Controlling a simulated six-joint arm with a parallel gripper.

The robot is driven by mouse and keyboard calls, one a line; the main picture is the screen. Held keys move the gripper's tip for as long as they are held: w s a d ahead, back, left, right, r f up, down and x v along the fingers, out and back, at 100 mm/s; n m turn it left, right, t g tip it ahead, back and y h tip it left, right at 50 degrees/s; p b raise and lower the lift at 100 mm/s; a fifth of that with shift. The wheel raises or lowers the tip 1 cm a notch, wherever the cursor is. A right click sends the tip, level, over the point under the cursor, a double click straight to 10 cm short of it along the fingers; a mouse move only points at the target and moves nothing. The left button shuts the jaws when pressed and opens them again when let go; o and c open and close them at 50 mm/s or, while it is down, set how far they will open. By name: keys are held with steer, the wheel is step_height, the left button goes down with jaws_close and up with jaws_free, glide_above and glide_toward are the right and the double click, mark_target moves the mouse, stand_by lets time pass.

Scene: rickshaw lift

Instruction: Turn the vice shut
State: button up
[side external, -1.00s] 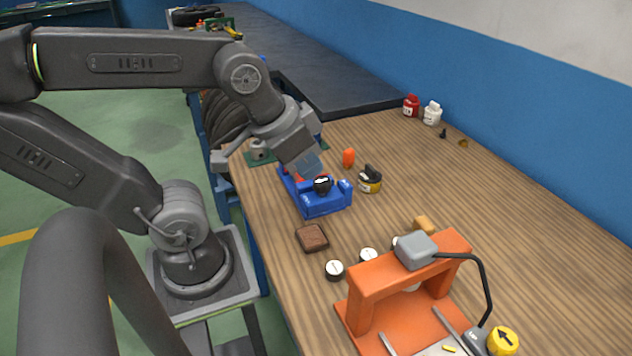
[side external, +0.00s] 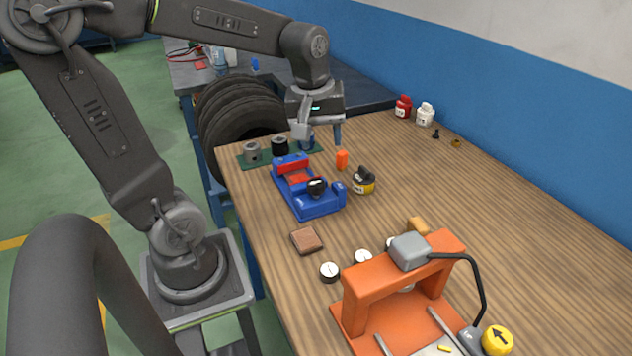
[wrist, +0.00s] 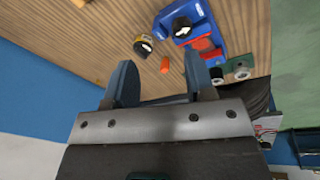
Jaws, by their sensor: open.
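The blue vice (side external: 310,197) lies on the wooden bench, with red parts between its jaws and a black knob (side external: 317,187) with a pale mark on its near part. In the wrist view the vice (wrist: 204,35) is at the top right, with its knob (wrist: 181,26) showing. My gripper (side external: 322,138) is above the bench's far end, beyond the vice and apart from it. Its two fingers (wrist: 160,85) are spread with nothing between them.
An orange cylinder (side external: 341,160) and a yellow-black tin (side external: 363,181) stand right of the vice. A green mat (side external: 262,158) with grey and black cylinders lies behind it. An orange press (side external: 405,290) stands in front. The bench's right side is mostly clear.

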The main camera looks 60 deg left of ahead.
mark_target(316, 182)
steer(key=o, duration=0.4)
steer(key=w+a+f+n+g, duration=0.2)
steer(key=w+a+f+n, duration=0.1)
steer(key=a+n, duration=0.4)
steer(key=shift+a+f+n+h, duration=0.25)
steer(key=shift+a+n+h, duration=0.15)
steer(key=shift+a, duration=0.1)
step_height(316, 182, down, 14)
steer(key=shift+a, duration=0.15)
steer(key=shift+c, duration=0.3)
steer(key=c, duration=0.9)
